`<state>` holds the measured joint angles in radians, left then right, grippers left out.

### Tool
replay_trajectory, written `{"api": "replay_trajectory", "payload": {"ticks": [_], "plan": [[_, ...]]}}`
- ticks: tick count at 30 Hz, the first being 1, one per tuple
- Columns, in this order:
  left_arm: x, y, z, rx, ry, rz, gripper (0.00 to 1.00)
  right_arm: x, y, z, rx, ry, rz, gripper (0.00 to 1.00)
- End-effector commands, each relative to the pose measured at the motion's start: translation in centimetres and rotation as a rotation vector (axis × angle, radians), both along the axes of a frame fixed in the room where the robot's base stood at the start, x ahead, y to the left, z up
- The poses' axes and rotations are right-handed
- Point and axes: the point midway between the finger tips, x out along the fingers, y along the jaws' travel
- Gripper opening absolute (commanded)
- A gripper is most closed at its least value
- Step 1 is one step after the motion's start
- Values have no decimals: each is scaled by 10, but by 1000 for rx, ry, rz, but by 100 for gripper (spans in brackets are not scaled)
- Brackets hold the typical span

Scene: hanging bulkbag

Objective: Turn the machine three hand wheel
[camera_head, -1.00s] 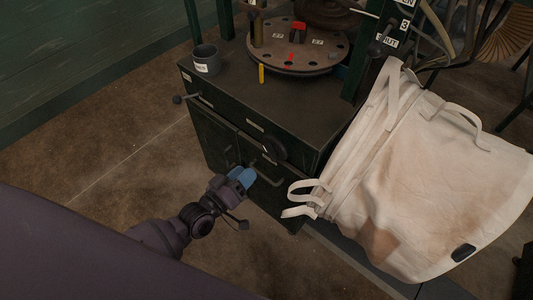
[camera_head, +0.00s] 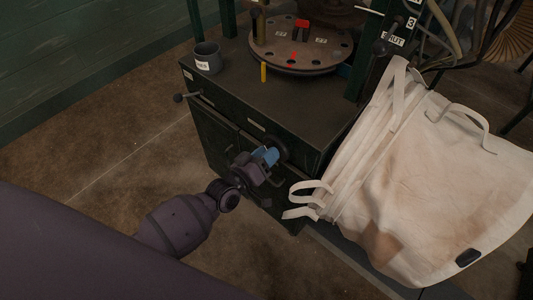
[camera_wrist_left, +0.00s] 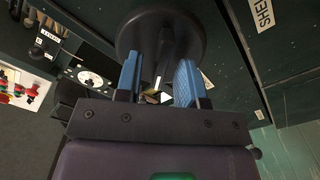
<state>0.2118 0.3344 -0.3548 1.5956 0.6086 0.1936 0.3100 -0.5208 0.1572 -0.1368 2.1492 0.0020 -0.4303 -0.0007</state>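The hand wheel (camera_head: 281,147) is a small dark round wheel on the front of the dark green machine cabinet (camera_head: 300,110). My left gripper (camera_head: 266,156) has blue fingertips and is right in front of it, partly covering its left side. In the left wrist view the wheel (camera_wrist_left: 185,30) fills the top middle. There the blue fingers of my left gripper (camera_wrist_left: 160,78) stand apart, open, with a dark part of the wheel showing between them. I cannot tell whether they touch it. My right gripper is not in view.
A round plate with holes (camera_head: 300,55) and a grey cup (camera_head: 207,58) are on the cabinet top. A lever with a ball knob (camera_head: 180,98) sticks out at the left. A large white bulk bag (camera_head: 420,180) hangs close on the right. The floor at left is clear.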

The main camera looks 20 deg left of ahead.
Motion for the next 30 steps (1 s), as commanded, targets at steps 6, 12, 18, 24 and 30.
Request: {"api": "replay_trajectory", "payload": {"ticks": [6,12,18,24,30], "plan": [[0,0,0,0,0,0,2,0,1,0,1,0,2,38],[0,0,0,3,-1,0,0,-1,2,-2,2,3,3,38],[0,0,1,39,-15,1,0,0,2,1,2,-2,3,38],[0,0,3,146,-56,1,0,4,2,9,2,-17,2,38],[0,-1,4,307,-115,1,0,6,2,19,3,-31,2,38]]}}
